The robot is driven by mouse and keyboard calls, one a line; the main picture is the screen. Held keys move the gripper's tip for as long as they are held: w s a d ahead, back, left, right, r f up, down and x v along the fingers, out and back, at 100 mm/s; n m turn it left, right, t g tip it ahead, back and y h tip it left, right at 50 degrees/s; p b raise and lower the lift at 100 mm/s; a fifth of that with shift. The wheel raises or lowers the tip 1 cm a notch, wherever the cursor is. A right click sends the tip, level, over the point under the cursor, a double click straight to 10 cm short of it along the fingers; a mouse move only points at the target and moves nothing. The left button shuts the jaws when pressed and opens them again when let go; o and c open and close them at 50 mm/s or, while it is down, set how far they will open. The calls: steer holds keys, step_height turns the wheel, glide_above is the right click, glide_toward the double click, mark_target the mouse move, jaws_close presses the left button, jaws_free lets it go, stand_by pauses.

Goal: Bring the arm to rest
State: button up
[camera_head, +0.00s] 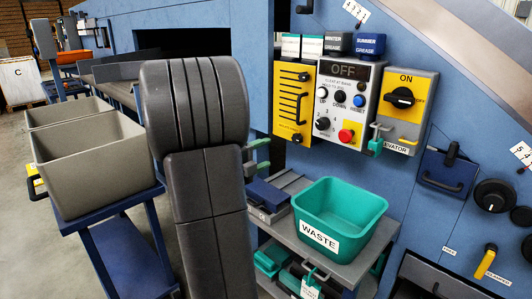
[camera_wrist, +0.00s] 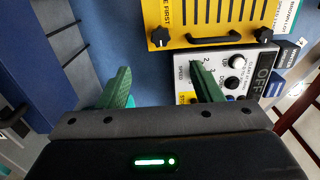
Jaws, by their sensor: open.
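My arm rises through the middle of the head view, its dark padded links hiding part of the blue machine. My gripper (camera_head: 259,156) shows only as two green fingers just right of the arm, below the yellow guard panel. In the wrist view my gripper (camera_wrist: 161,84) has its green fingers spread wide, with nothing between them. The yellow panel (camera_wrist: 212,20) with its black handle and the grey control box (camera_wrist: 238,72) lie beyond the fingers in that view. I cannot tell the exact gap to them.
A green WASTE bin (camera_head: 340,212) stands on a grey shelf (camera_head: 358,268) below the control box (camera_head: 345,104). Grey crates (camera_head: 92,165) stand on a blue stand at left. The elevator switch box (camera_head: 405,110) and black knobs (camera_head: 494,198) project from the machine at right.

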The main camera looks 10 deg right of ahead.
mark_target(295, 140)
steer(key=shift+d, duration=0.1)
steer(key=b+x, duration=0.2)
steer(key=x, duration=1.1)
steer(key=shift+w+d+b, duration=0.25)
steer(key=shift+b, duration=0.1)
